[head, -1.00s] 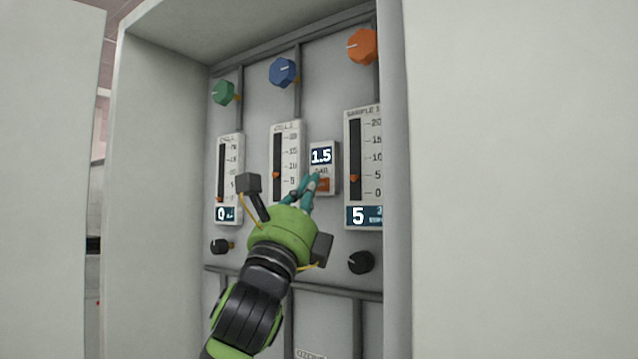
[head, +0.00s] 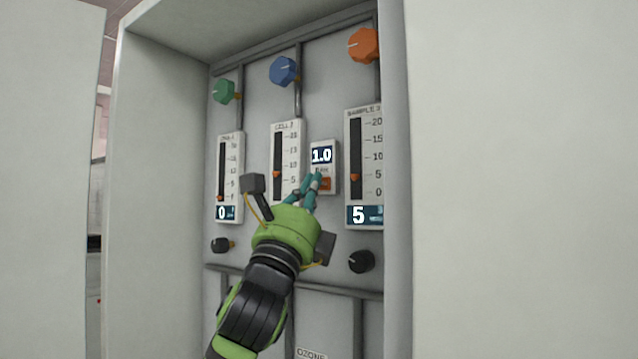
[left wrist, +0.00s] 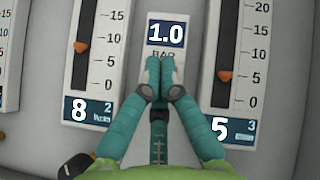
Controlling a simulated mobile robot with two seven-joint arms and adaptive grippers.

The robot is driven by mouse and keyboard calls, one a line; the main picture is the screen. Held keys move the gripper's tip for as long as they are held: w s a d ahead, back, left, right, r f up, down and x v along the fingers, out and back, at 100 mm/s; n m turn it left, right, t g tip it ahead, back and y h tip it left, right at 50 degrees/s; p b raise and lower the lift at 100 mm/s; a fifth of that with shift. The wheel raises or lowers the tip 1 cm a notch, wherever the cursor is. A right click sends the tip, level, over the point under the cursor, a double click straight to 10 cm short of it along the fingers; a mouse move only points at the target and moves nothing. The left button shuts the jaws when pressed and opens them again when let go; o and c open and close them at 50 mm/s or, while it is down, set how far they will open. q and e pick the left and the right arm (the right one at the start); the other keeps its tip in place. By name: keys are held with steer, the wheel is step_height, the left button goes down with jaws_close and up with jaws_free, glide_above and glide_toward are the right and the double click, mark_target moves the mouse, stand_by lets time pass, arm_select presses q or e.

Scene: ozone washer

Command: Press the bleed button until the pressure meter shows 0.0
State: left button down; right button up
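The pressure meter (head: 321,155) is a small white box with a dark display that reads 1.0 in the head view. The meter also shows in the left wrist view (left wrist: 166,33), reading 1.0 with "BAR" below. The orange bleed button (head: 326,184) is under the display, partly behind my fingers; in the left wrist view my fingers hide it. My left gripper (head: 316,180) has its teal fingertips together, at the button's left edge in the head view. The left wrist view also shows the left gripper (left wrist: 160,62) shut with nothing between its fingertips. Contact with the button cannot be told. My right gripper is not in view.
Tall gauges stand on both sides: a middle one (head: 285,150) and a right one (head: 364,150) reading 5. A left gauge (head: 229,170) reads 0. Green (head: 223,91), blue (head: 283,71) and orange (head: 362,45) knobs sit above. Cabinet walls enclose the panel.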

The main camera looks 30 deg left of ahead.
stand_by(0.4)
arm_select(q)
steer(key=shift+s, duration=0.7)
steer(key=s, duration=0.5)
steer(key=shift+a+b, duration=0.25)
steer(key=shift+b, duration=0.05)
